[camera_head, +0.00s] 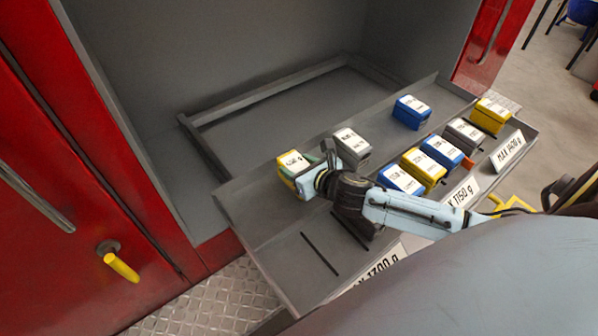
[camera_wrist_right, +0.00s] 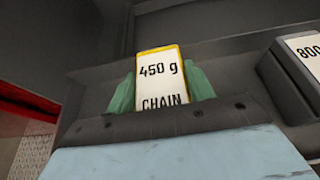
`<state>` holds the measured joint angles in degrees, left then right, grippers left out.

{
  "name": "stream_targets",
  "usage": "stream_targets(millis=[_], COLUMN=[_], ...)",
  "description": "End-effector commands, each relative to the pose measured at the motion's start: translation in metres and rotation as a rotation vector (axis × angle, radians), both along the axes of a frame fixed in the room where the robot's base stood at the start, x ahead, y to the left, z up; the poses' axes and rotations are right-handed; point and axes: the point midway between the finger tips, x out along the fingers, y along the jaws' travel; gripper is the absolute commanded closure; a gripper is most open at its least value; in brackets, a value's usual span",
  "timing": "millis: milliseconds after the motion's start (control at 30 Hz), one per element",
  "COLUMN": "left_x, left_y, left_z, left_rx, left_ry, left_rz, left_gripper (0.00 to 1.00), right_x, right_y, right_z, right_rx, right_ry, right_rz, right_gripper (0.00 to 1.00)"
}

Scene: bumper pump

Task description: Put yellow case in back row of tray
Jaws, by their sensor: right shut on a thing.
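The yellow case (camera_head: 292,164) is at the left part of the grey tray (camera_head: 245,213), near its back edge. Its white label reads 450 g CHAIN in the right wrist view (camera_wrist_right: 161,78). My right gripper (camera_head: 312,172) is shut on this case, with a green finger on each side of it in the wrist view. I cannot tell whether the case touches the tray floor. A grey case (camera_head: 352,148) stands to its right in the back row, with a gap between them. My left gripper is not in view.
A blue case (camera_head: 411,112) stands further right in the back row. Several blue, yellow and grey cases, such as a yellow one (camera_head: 424,168), fill the front right. Weight-limit labels line the front. A red cabinet door (camera_head: 70,190) is at the left.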

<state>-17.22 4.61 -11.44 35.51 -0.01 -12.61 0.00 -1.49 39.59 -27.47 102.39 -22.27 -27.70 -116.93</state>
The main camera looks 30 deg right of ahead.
Motion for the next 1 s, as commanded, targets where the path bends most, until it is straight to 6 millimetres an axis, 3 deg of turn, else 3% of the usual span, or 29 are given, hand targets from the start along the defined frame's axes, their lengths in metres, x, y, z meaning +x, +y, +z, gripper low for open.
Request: stream_targets(millis=[100,500,533,600,700,1000], left_x=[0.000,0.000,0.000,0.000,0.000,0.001], left_y=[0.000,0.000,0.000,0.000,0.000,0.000], left_z=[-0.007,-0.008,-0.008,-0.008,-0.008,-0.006], left_rx=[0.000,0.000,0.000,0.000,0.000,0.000], left_ry=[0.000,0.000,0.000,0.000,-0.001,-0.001], left_rz=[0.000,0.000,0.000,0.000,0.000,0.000], left_gripper=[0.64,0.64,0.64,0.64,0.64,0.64], right_x=[0.000,0.000,0.000,0.000,0.000,0.000], right_y=[0.000,0.000,0.000,0.000,0.000,0.000], right_z=[-0.017,-0.021,-0.022,-0.022,-0.022,-0.018], right_rx=[0.001,-0.001,0.000,-0.001,-0.001,-0.001], right_ry=[-0.001,-0.002,0.001,0.002,0.002,0.001], right_rz=[-0.001,0.000,-0.001,-0.001,-0.001,-0.001], right_gripper=[0.85,0.85,0.43,0.34,0.26,0.26])
